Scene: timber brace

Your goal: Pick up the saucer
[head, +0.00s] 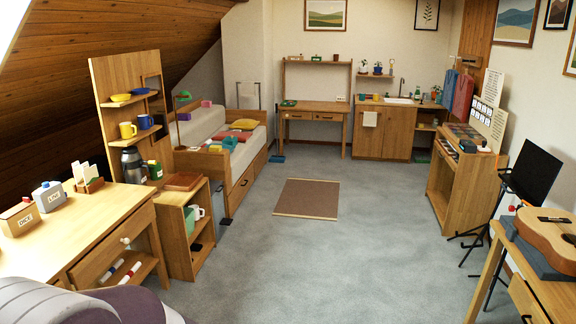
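A yellow saucer (121,97) lies on the upper shelf of the tall wooden rack (110,72) at the left. A blue saucer (140,91) lies just to its right on the same shelf. They are small in the view, and I cannot tell whether they touch. A yellow mug (127,131) and a blue mug (145,122) stand on the shelf below. Neither of my grippers shows in the head view.
A dark flask (132,165) stands below the mugs. A wooden desk (90,222) with labelled boxes fills the near left, beside a low cabinet (186,225). The grey floor is open in the middle around a brown rug (308,198). A guitar table (548,285) stands near right.

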